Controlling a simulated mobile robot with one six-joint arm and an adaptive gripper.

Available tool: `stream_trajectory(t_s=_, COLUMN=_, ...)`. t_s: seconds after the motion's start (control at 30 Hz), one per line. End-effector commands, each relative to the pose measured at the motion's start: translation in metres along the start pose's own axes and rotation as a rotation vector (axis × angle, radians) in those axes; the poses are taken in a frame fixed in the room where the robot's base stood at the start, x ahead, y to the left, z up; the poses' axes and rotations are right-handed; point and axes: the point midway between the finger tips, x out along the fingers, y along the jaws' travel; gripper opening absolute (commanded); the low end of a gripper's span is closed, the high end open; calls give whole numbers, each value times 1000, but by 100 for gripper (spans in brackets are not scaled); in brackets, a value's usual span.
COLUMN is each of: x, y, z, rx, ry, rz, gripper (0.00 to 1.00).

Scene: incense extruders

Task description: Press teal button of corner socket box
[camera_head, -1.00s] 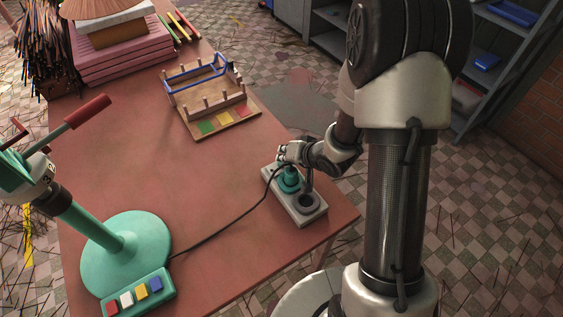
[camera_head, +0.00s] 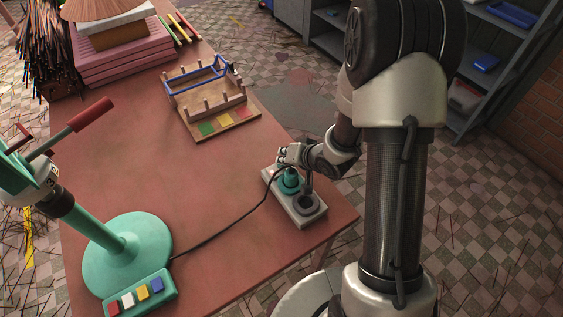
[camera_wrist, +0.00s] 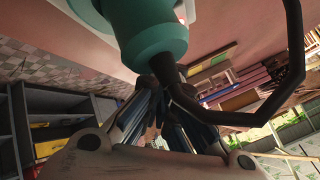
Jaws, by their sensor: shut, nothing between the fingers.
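The corner socket box (camera_head: 316,218) is a pale grey block near the table's right corner. A teal plug-like piece (camera_head: 289,183) stands upright on its far half, with a black cable (camera_head: 232,226) at its top. A dark round socket (camera_head: 307,204) shows on the near half. No separate teal button can be made out. My gripper (camera_head: 284,154) is shut and empty, just above and behind the teal piece. In the wrist view the teal piece (camera_wrist: 150,35) fills the top, and my fingertips (camera_wrist: 158,84) are close to its cable end; I cannot tell whether they touch.
A green stand (camera_head: 125,250) with a red-handled lever and several coloured buttons is at the near left. A wooden rack (camera_head: 225,122) with colour patches is behind the box. Pink stacked slabs (camera_head: 115,50) are at the far left. The table's middle is clear except for the cable.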

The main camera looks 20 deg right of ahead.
Motion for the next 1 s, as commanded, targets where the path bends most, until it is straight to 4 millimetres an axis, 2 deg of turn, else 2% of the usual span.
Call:
stream_trajectory(t_s=0.27, x=-1, y=-1, z=-1, rx=0, ry=0, rz=0, gripper=0)
stream_trajectory(t_s=0.8, x=-38, y=-28, z=-28, rx=-1, ry=1, rz=-1, gripper=0)
stream_trajectory(t_s=1.0, x=-42, y=-31, z=-31, rx=-1, ry=1, rz=-1, gripper=0)
